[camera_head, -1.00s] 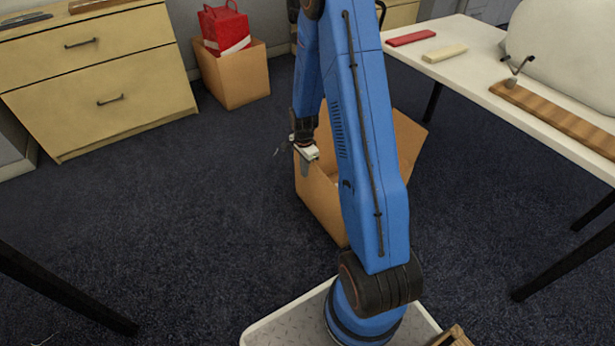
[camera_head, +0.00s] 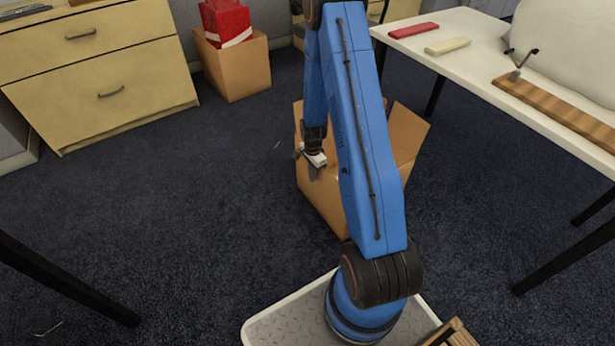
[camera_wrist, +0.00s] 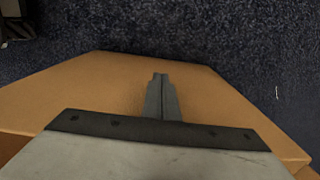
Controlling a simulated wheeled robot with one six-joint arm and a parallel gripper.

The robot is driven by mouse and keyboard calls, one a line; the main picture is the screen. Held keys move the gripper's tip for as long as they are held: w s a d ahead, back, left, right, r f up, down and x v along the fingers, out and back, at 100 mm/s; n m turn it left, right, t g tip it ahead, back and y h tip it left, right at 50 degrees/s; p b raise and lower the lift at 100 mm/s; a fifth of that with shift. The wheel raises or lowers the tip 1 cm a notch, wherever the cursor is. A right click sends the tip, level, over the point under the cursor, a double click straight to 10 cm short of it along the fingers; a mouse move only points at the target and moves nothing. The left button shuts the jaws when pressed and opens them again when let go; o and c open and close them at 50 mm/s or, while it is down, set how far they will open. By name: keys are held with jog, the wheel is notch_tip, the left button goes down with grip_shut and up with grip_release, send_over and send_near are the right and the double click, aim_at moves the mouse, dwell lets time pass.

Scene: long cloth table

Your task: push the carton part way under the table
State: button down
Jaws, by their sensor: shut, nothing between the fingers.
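The carton (camera_head: 322,201) is an open-topped brown cardboard box with raised flaps, standing on the dark carpet in the middle of the head view. My blue arm hides much of its middle. The white table (camera_head: 468,70) stands to its right; the carton's right flap rises near the table's left side. My gripper (camera_head: 315,170) is shut and empty at the carton's left side, by its upper edge. In the wrist view, the closed fingers (camera_wrist: 160,97) lie over the brown cardboard (camera_wrist: 90,95); I cannot tell whether they touch it.
A second cardboard box (camera_head: 235,75) holding a red bag (camera_head: 226,22) stands at the back, beside a wooden drawer cabinet (camera_head: 110,90). Dark table legs stand at right (camera_head: 565,250) and lower left (camera_head: 65,275). The carpet (camera_head: 200,220) left of the carton is clear.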

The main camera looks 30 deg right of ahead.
jog(key=shift+d, duration=0.3)
jog(key=shift+d, duration=0.1)
jog(key=w+d, duration=0.1)
jog(key=d, duration=2.6)
jog(key=shift+d, duration=0.15)
